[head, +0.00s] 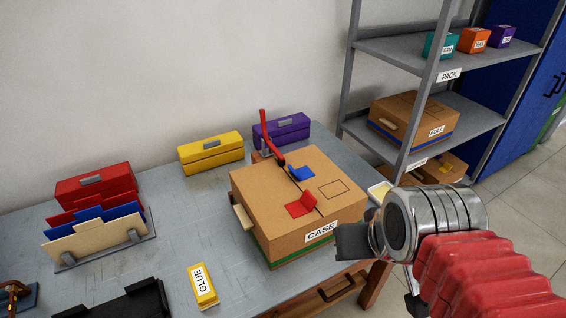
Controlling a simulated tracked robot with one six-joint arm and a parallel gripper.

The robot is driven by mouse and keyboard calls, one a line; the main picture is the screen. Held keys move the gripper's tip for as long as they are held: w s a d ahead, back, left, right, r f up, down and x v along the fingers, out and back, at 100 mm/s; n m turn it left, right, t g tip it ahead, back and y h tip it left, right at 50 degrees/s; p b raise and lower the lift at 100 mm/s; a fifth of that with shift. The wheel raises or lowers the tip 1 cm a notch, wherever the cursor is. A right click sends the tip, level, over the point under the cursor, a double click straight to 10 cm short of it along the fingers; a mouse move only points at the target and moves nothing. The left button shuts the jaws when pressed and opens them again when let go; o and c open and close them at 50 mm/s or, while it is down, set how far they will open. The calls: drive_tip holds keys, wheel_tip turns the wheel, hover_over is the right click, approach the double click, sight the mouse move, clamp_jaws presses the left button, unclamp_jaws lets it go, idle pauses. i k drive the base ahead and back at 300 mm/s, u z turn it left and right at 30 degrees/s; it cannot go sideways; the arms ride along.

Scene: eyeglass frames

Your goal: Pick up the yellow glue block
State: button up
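The yellow glue block (204,286) lies on the grey workbench near its front edge, with a white label reading GLUE on top. It is left of the cardboard CASE box and right of a black tray. My gripper (352,243) is at the right of the head view, in front of the CASE box's right side and well to the right of the glue block. Its dark fingers are seen from the side, and the gap between them is not clear. No held thing shows.
A black tray (135,302) lies left of the block. A file rack (100,253), red box (95,184), yellow box (211,152) and purple box (282,130) stand farther back. Metal shelves (400,52) stand right.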

sight(205, 294)
drive_tip(key=u, duration=1.1)
drive_tip(key=k, duration=0.45)
drive_tip(key=u, duration=0.25)
drive_tip(key=i, duration=0.5)
